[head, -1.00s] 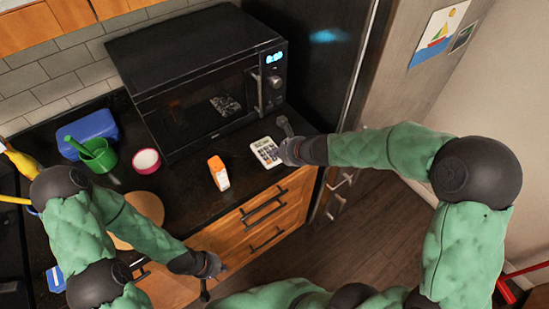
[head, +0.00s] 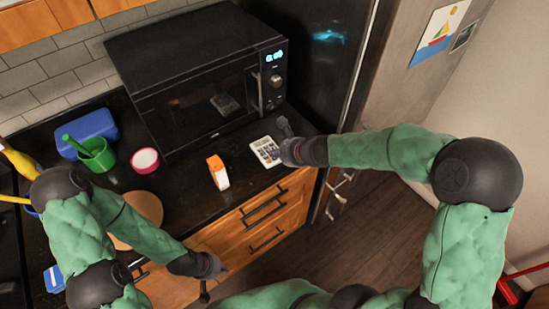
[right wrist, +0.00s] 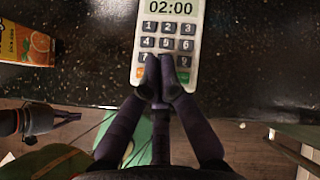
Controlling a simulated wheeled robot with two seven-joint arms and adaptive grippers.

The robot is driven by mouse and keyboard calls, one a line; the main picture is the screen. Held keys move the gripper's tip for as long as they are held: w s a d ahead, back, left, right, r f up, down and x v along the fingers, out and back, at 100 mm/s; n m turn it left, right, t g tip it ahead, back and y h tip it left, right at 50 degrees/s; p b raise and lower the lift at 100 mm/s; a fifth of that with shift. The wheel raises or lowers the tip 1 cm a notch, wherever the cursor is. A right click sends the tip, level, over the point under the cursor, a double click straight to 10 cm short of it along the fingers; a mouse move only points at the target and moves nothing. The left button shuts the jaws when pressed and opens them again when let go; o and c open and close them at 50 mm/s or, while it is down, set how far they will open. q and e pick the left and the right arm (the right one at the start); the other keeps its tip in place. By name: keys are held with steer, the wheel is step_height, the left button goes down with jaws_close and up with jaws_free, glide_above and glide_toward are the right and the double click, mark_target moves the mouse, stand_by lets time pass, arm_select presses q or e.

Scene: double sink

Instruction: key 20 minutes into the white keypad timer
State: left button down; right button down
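The white keypad timer (head: 266,151) lies on the dark counter in front of the microwave. In the right wrist view the timer (right wrist: 192,72) reads 02:00 and shows rows of dark number keys, with an orange key at lower left and a green one at lower right. My right gripper (right wrist: 162,66) has its fingertips together over the timer's lower middle keys, hiding the 8 key area and what lies below it. I cannot tell whether the tips touch a key. In the head view my right gripper (head: 284,138) is at the timer's right side. My left gripper (head: 208,284) hangs in front of the counter, away from the timer.
The microwave (head: 200,75) stands behind the timer. An orange-and-white carton (head: 218,172) stands left of the timer. The counter's front edge is close to the timer.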

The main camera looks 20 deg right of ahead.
mark_target(277, 160)
steer(key=shift+f+b, duration=0.25)
steer(key=shift+b, duration=0.05)
stand_by(0.5)
steer(key=shift+r+p, duration=0.65)
steer(key=shift+r, duration=0.05)
step_height(277, 160, up, 5)
steer(key=p, duration=0.4)
steer(key=shift+p, duration=0.35)
stand_by(0.5)
